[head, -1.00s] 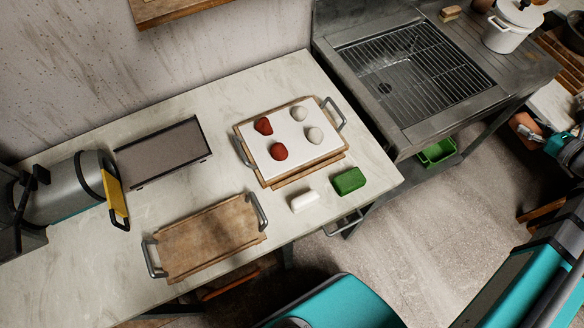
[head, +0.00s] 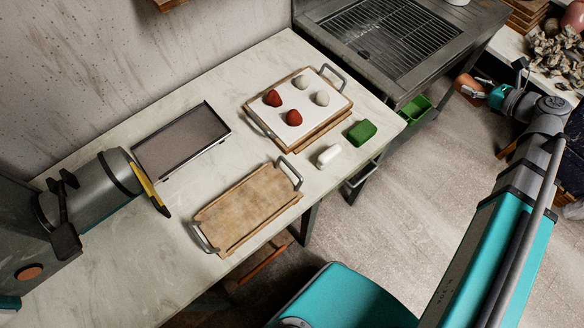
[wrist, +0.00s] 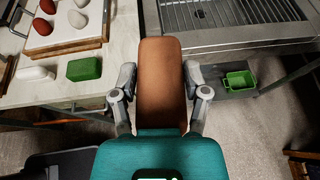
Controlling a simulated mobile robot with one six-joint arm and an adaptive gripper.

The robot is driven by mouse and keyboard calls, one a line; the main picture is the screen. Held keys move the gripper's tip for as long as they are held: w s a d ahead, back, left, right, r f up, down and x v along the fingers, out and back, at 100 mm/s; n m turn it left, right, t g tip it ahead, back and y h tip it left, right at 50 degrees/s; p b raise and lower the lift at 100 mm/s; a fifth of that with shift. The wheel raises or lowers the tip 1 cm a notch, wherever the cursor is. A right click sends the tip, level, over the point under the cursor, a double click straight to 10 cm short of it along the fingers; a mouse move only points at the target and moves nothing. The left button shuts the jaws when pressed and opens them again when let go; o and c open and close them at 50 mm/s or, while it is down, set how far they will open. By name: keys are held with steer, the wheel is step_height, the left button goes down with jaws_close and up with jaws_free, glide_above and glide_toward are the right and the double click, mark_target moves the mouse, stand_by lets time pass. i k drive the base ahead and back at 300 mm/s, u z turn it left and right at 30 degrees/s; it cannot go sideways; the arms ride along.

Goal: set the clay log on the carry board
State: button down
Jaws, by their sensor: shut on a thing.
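My gripper (wrist: 160,88) is shut on the clay log (wrist: 160,62), a smooth terracotta-brown block, with one finger on each long side. In the head view the log (head: 466,84) is held in the air at the upper right, beyond the worktop's right end. The carry board (head: 248,207), a bare wooden board with a grey metal handle at each end, lies at the front of the worktop. The gripper is well to its right and apart from it. The board is not seen in the wrist view.
A second handled board (head: 335,120) carries a white slab (head: 308,103) with red and white lumps. A white block (head: 328,155) and a green block (head: 362,132) lie beside it. A dark tray (head: 181,141) lies behind the carry board. A metal sink (head: 400,45) adjoins the worktop.

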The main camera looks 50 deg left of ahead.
mark_target(235, 217)
steer(key=u, duration=0.05)
steer(key=k, duration=2.05)
steer(key=u, duration=0.5)
